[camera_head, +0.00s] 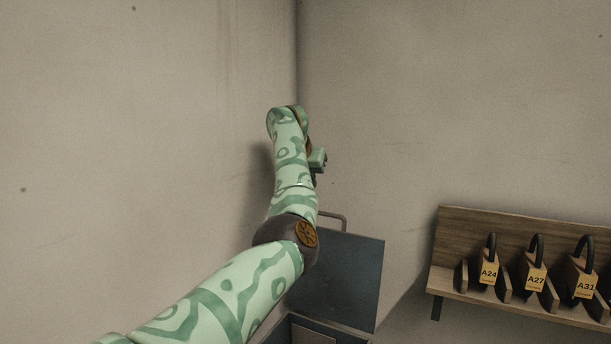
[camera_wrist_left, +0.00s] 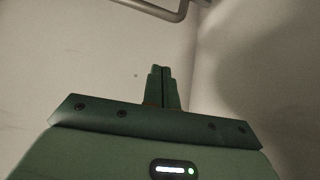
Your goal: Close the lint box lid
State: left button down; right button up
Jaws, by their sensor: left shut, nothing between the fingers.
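The lint box (camera_head: 285,330) is at the bottom of the head view, partly cut off and partly behind my left arm. Its dark grey lid (camera_head: 350,275) stands raised, so the box is open. A bar handle (camera_head: 335,216) sits at the lid's top edge. My left gripper (camera_head: 317,170) is small and partly hidden by my arm, above the handle in the picture. In the left wrist view its fingers (camera_wrist_left: 162,72) are together with nothing between them. A grey bar, apparently the handle (camera_wrist_left: 165,12), crosses the top of that view, apart from the fingertips.
A wooden shelf (camera_head: 450,280) on the right holds several tagged padlock-like blocks, marked A24 (camera_head: 489,273), A27 (camera_head: 536,277) and A31 (camera_head: 584,285). Plain walls meet in a corner behind my left arm. The space between lid and shelf is clear.

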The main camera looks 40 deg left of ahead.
pick_arm(q)
jog(key=shift+f+p, duration=0.65)
jog(key=shift+f, duration=2.3)
pick_arm(e)
jog(key=shift+w+a+r, duration=0.25)
jog(key=shift+a+r, duration=0.2)
jog(key=shift+r, duration=0.3)
